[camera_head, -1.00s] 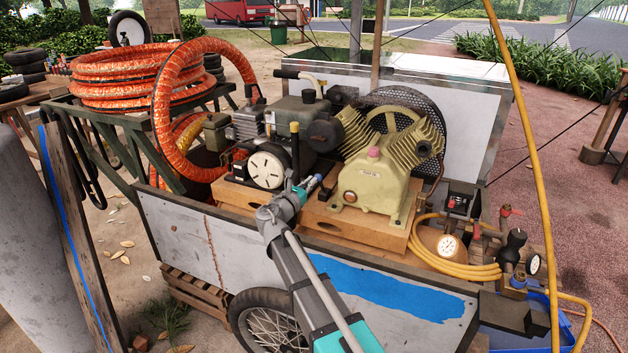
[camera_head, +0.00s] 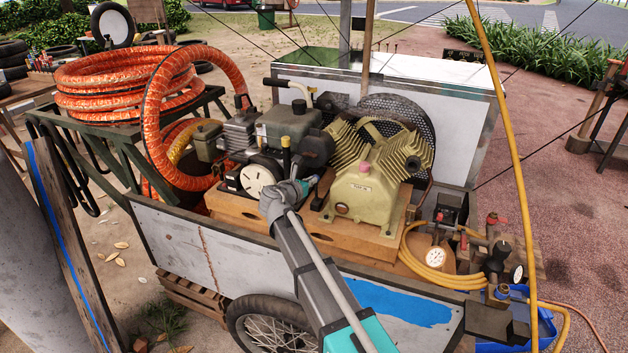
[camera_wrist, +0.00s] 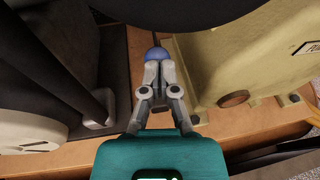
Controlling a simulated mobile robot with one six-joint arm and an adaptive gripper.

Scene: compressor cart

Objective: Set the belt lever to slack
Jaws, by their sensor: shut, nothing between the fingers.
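A blue knob on a thin dark rod, which looks like the belt lever (camera_wrist: 157,54), sits at the tips of my gripper in the wrist view. It shows as a small blue spot in the head view (camera_head: 312,181), between the engine and the cream compressor pump (camera_head: 362,194). My gripper (camera_wrist: 158,66) is shut, with its fingertips right against the near side of the knob and nothing between them. In the head view my gripper (camera_head: 304,186) reaches over the cart's near wall. Most of the rod and any slack marking are hidden.
The dark engine (camera_head: 288,124) with a round white dial (camera_head: 257,181) stands left of my gripper. The pump stands close on the right, on a wooden base (camera_head: 350,236). A dark round shape (camera_wrist: 200,12) overhangs the fingers. The cart's grey near wall (camera_head: 185,240) lies under my arm.

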